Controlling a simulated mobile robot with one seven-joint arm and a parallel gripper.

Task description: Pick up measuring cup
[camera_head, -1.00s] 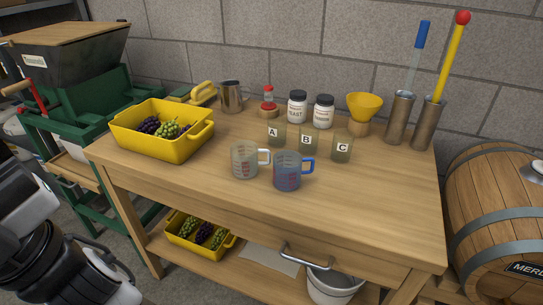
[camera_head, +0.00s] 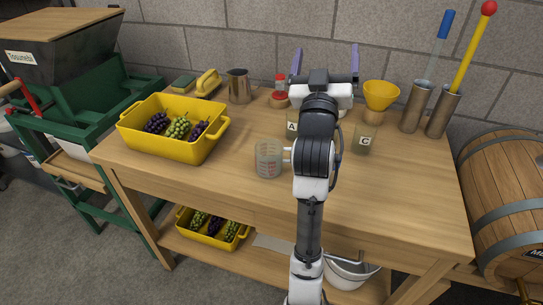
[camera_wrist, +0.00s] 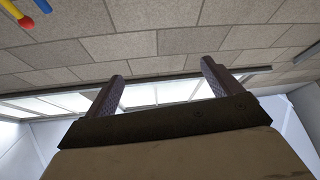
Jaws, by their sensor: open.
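A clear measuring cup (camera_head: 268,160) with red markings stands upright near the front middle of the table, its handle toward my arm. A blue measuring cup shows only in the earlier head view; my arm now covers that place. My gripper (camera_head: 325,60) is raised over the back of the table, with its two fingers pointing up and spread apart. In the wrist view the fingers (camera_wrist: 163,85) are wide apart with nothing between them, facing the wall and ceiling. The gripper touches neither cup.
A yellow crate (camera_head: 190,150) of grapes stands at the left. A metal jug (camera_head: 239,87), a yellow funnel (camera_head: 380,95) and metal cylinders (camera_head: 416,107) line the back. Jar C (camera_head: 365,140) stands right of my arm. The right front tabletop (camera_head: 415,190) is clear.

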